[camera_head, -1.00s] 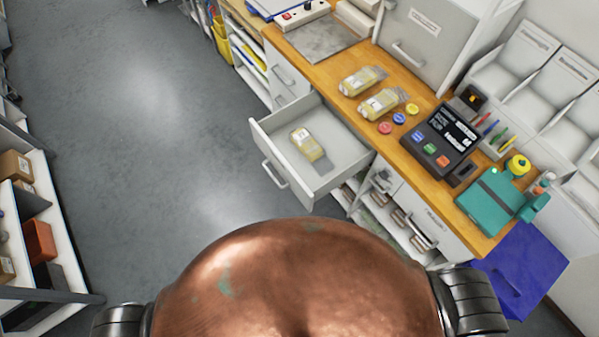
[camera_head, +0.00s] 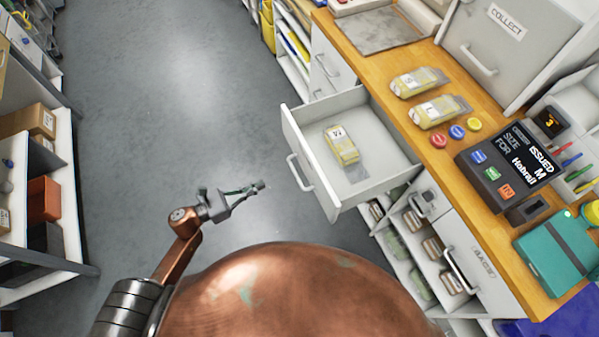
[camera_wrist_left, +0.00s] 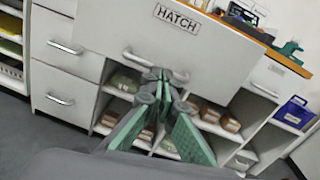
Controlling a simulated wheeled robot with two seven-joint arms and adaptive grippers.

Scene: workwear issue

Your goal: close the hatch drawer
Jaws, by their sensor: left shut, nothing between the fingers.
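The hatch drawer (camera_head: 308,160) is pulled out from the counter, with a yellow labelled packet (camera_head: 342,146) lying inside. Its front, marked HATCH, fills the upper part of the left wrist view (camera_wrist_left: 205,48). A bar handle (camera_head: 299,174) is on that front. My left gripper (camera_head: 260,185) is shut and empty, over the floor to the left of the drawer front, with a gap between them in the head view. In the left wrist view its fingertips (camera_wrist_left: 156,75) overlap the handle's lower edge; contact cannot be told. My right gripper is out of view.
The wooden counter (camera_head: 395,125) holds two yellow packets (camera_head: 435,111), coloured discs and a dark display panel (camera_head: 510,160). Open shelves with rolled goods (camera_head: 433,248) sit below. A shelf unit (camera_head: 70,190) stands at the left; the floor between is clear.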

